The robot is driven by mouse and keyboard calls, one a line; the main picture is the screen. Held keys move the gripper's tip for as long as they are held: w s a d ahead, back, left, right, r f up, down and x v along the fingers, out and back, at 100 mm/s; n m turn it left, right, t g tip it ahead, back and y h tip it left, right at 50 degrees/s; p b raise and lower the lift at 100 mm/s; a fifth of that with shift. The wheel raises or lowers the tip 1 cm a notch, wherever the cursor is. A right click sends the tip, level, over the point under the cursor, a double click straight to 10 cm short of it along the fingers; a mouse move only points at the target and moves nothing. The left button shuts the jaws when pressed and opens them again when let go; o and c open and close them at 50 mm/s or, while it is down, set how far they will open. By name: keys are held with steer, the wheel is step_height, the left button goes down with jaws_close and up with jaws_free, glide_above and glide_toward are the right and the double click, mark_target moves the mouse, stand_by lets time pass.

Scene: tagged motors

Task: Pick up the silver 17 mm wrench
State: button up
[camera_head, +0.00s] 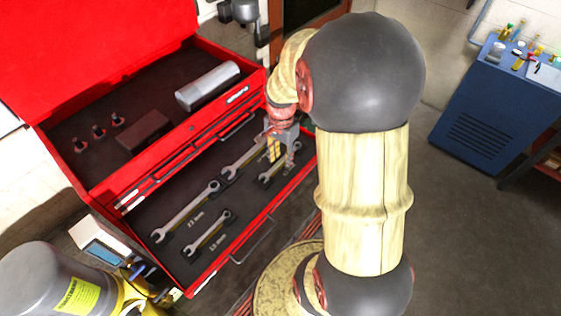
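An open drawer holds several silver wrenches. One wrench (267,180) lies at the drawer's right end, partly hidden by my gripper; its size label cannot be read. My gripper (281,161) points down over this wrench, with its fingers apart. It looks open, and I cannot tell whether the fingers touch the wrench. Another wrench (238,160) lies just to the left, its label also unreadable. At the drawer's left end lie a long wrench (185,212), with a label that looks like 22 mm, and a shorter one (207,233), labelled about 13 mm. I cannot tell which wrench is 17 mm.
The red toolbox (232,96) stands open above the drawer, with a silver cylinder (207,86), a dark block (143,131) and small sockets (98,131) in its top tray. A grey motor (50,280) stands at lower left. A blue cabinet (492,110) stands at right beyond clear floor.

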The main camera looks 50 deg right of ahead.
steer(key=shift+c, duration=0.2)
steer(key=c, duration=0.8)
jaws_close()
